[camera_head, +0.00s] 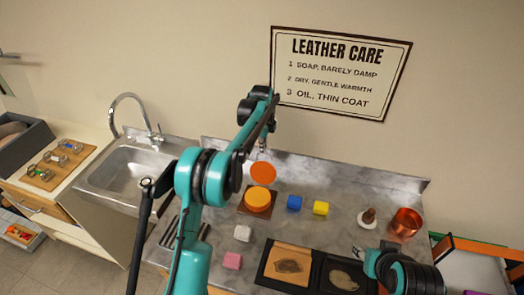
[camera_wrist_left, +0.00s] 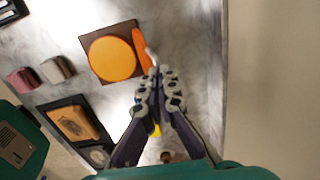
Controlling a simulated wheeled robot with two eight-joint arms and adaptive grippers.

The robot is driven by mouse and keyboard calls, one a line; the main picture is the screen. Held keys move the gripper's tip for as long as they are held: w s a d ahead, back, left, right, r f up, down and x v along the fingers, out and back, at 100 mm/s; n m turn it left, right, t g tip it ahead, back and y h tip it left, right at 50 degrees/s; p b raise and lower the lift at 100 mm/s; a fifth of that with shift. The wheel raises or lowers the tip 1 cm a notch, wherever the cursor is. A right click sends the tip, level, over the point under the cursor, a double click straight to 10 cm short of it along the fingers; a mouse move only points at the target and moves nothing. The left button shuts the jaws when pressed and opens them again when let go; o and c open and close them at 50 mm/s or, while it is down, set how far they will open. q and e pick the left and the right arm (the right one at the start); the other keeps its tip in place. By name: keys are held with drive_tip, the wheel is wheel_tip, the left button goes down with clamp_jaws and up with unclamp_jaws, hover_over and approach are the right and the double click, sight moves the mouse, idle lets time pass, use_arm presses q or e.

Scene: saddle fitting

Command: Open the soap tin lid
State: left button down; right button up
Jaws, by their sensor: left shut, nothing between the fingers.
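The soap tin (camera_head: 257,199) is a round orange tin on a dark brown square board; it also shows in the left wrist view (camera_wrist_left: 112,58). Its orange lid (camera_head: 262,173) stands raised behind the tin, nearly edge-on in the left wrist view (camera_wrist_left: 141,50). My left gripper (camera_wrist_left: 153,73) is shut and empty, with its fingertips beside the lid; whether they touch it I cannot tell. In the head view my left arm partly hides this gripper (camera_head: 262,143). My right wrist shows at the lower right, but its fingers are not clear.
A blue block (camera_head: 294,203) and a yellow block (camera_head: 320,208) lie right of the tin. A white block (camera_head: 242,233) and a pink block (camera_head: 231,261) lie nearer. Dark trays with leather pieces are in front. A copper pot (camera_head: 405,222) stands right, the sink (camera_head: 125,182) left.

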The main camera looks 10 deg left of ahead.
sight(263, 169)
use_arm(q)
drive_tip(key=shift+d+f, duration=0.2)
drive_tip(key=shift+f, duration=0.4)
drive_tip(key=shift+d+f, duration=0.15)
drive_tip(key=shift+f, duration=0.4)
use_arm(e)
drive_tip(key=shift+w+f, duration=0.15)
drive_tip(key=shift+f, duration=0.1)
use_arm(q)
drive_tip(key=c, duration=1.6)
unclamp_jaws()
drive_tip(key=shift+w+f, duration=0.15)
drive_tip(key=shift+w, duration=0.05)
drive_tip(key=shift+c, duration=0.2)
drive_tip(key=shift+w+a+f, duration=0.15)
drive_tip(key=shift+w+f, duration=0.3)
drive_tip(key=shift+w, duration=0.15)
drive_tip(key=shift+o, duration=1.2)
drive_tip(key=shift+w+f, duration=0.1)
drive_tip(key=shift+w, duration=0.2)
drive_tip(key=shift+s+r, duration=0.35)
drive_tip(key=shift+r, duration=0.15)
drive_tip(key=shift+c, duration=1.2)
drive_tip(key=shift+w, duration=0.1)
use_arm(e)
drive_tip(key=shift+w+a, duration=0.15)
drive_tip(key=shift+w, duration=0.55)
